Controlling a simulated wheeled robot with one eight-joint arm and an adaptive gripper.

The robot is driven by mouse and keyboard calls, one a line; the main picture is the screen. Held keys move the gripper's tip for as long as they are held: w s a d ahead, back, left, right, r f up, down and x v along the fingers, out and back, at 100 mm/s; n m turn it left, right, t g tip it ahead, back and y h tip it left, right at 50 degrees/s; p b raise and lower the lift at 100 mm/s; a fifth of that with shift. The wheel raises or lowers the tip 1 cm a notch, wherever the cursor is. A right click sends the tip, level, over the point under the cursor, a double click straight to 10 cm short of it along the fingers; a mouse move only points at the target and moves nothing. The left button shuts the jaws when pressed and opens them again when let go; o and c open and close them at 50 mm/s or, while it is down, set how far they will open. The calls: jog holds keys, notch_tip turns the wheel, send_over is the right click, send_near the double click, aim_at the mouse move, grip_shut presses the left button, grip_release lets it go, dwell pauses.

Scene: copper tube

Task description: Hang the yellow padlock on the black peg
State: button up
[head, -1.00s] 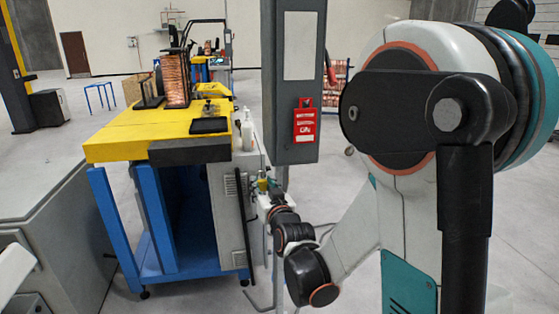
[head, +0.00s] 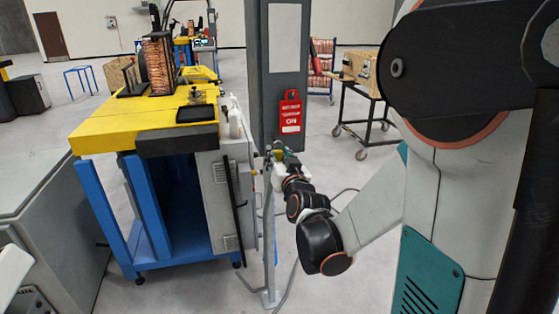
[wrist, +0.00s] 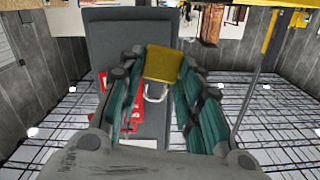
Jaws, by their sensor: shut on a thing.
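My gripper (head: 279,151) is at the end of my arm, in front of the grey column and just below the red tag in the head view. In the wrist view its teal-padded fingers (wrist: 163,90) are closed on the yellow padlock (wrist: 163,64). The padlock's yellow body shows between the fingertips, and its pale shackle (wrist: 155,94) points toward the bottom of the picture. In the head view the padlock is too small to make out well. I cannot clearly pick out the black peg in either view.
A grey column (head: 278,60) carries a red tag (head: 290,112) and also stands behind the padlock in the wrist view (wrist: 110,35). A thin grey post (head: 269,235) rises beside my gripper. The yellow-topped blue bench (head: 110,130) is to the left. A wheeled cart (head: 362,105) is behind right.

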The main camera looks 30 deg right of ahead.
aim_at(274, 150)
jog(key=shift+x, duration=2.75)
jog(key=shift+w+d+f+b, duration=0.15)
jog(key=shift+w+f+b, duration=0.45)
jog(key=shift+b, duration=0.05)
jog(key=o, duration=1.2)
